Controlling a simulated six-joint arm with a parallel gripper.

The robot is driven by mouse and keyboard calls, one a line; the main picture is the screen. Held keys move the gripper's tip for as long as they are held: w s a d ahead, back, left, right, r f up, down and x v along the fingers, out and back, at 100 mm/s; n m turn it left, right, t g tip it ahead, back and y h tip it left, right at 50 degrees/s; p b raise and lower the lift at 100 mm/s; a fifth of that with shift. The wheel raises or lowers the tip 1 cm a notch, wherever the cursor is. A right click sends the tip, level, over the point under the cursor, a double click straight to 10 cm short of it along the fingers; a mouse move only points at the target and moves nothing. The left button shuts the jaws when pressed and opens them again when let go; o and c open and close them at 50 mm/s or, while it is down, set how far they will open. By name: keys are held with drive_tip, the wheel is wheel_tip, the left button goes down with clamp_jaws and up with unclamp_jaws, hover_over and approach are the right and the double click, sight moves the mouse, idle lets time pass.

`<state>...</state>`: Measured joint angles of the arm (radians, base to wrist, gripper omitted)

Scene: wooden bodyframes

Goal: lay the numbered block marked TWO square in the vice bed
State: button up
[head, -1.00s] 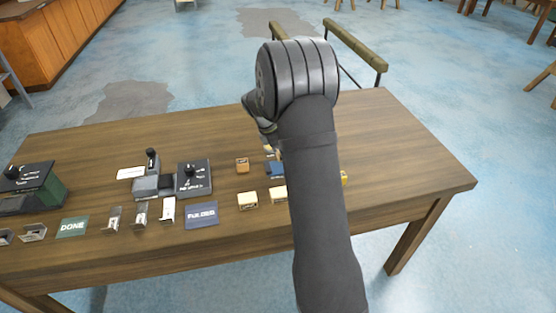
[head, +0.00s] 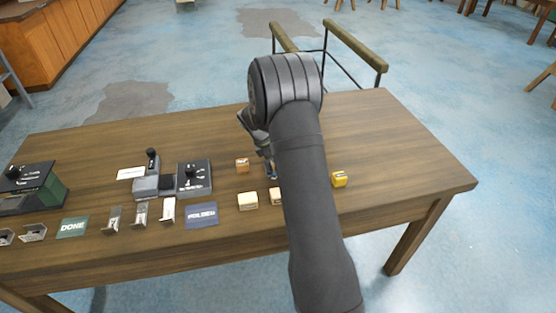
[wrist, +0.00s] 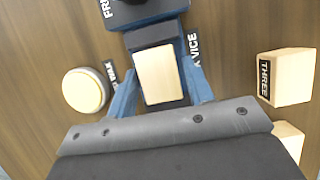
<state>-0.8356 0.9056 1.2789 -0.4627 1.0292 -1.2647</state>
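In the wrist view a pale wooden block (wrist: 160,75) lies in the dark blue vice bed (wrist: 153,35), roughly in line with it. No number shows on its visible face. My gripper (wrist: 160,70) has one blue finger on each side of the block, with narrow dark gaps between fingers and block, so it looks open. A block marked THREE (wrist: 286,77) stands to the right, with part of another block (wrist: 288,139) below it. In the head view my gripper (head: 268,168) is low over the table and largely hides the vice.
Dark devices (head: 193,177) and cards stand left. The table's back and right are clear.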

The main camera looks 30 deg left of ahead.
drive_tip(key=shift+o, duration=0.8)
drive_tip(key=shift+a+r, duration=0.1)
drive_tip(key=shift+r, duration=0.2)
drive_tip(key=v, duration=1.1)
drive_tip(key=shift+r, duration=0.3)
drive_tip(key=shift+s, duration=0.1)
